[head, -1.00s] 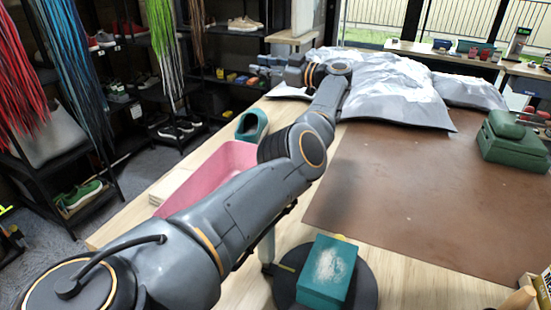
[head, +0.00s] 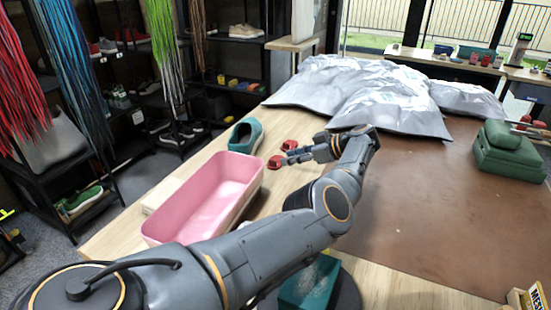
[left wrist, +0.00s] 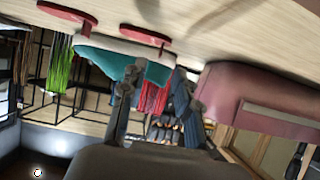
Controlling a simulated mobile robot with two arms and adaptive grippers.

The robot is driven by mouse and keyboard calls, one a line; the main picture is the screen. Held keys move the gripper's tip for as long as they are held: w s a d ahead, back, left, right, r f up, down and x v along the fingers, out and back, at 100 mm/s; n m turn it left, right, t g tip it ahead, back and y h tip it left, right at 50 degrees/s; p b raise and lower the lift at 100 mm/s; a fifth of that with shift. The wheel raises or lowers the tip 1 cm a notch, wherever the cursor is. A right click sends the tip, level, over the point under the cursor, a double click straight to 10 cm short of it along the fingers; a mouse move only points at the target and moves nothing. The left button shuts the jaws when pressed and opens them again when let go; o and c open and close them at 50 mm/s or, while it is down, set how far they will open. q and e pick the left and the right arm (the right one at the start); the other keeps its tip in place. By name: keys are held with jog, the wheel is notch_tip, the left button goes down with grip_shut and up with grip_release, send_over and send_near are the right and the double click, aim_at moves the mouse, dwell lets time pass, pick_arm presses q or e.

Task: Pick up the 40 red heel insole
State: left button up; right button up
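Two red heel insoles lie on the wooden table in the head view, the nearer one (head: 275,162) and the farther one (head: 289,145). They show as red pieces at the top of the left wrist view, one to the left (left wrist: 67,13) and one nearer the middle (left wrist: 145,36). No size mark is readable on either. My left gripper (head: 292,157) is close beside them, its fingers pointing left toward them. In the left wrist view its two fingers (left wrist: 156,78) stand apart with nothing held between them. My right gripper is not in view.
A pink bin (head: 245,180) stands left of my left forearm. A teal shoe (head: 246,135) is just behind it. Silvery bags (head: 375,95) lie at the back. A green box (head: 510,160) stands on the brown mat (head: 440,210), whose middle is clear.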

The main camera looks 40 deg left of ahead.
pick_arm(q)
jog(key=shift+p+x, duration=0.45)
jog(key=shift+x, duration=2.75)
grip_shut()
